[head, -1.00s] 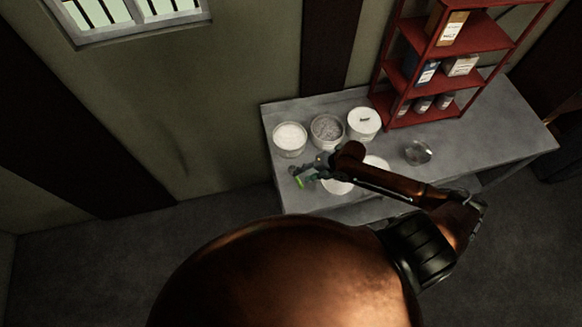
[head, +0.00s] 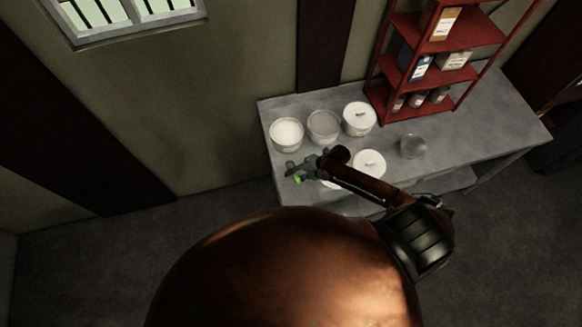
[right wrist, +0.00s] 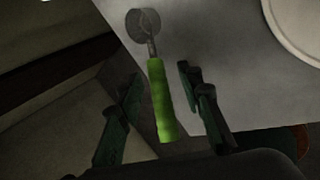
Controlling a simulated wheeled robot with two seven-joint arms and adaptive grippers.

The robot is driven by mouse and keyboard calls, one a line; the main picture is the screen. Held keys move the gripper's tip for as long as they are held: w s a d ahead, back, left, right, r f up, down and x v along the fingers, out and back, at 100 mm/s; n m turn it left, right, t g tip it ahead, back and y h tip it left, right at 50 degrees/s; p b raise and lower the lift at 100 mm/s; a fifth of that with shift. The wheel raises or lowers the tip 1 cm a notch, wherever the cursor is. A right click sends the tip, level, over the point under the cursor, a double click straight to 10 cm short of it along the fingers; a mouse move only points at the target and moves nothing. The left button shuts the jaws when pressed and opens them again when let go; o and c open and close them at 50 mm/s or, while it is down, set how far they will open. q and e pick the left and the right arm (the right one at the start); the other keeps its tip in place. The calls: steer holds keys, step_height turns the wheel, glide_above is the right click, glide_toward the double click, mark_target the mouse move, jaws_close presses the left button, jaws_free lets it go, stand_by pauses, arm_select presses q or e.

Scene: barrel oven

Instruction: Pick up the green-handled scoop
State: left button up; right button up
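The green-handled scoop (right wrist: 160,98) lies at the edge of the grey table in the right wrist view. Its round metal head is over the table and its green handle reaches toward my wrist. My right gripper (right wrist: 157,84) is open, with one finger on each side of the handle and a gap to both. In the head view the right gripper (head: 291,168) is at the table's left edge, and a bit of the green handle (head: 298,179) shows below it. My left gripper is not in view.
The grey table (head: 470,125) holds several round tubs, such as the white-filled one (head: 287,133) and the lidded one (head: 359,117). A small glass bowl (head: 413,146) stands to the right. A red shelf (head: 440,62) with boxes and jars stands at the back.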

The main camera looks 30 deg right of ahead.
steer(key=c, duration=0.8)
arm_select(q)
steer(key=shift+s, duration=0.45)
arm_select(e)
jaws_close()
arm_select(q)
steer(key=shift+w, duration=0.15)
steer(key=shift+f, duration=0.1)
arm_select(e)
steer(key=shift+r, duration=0.1)
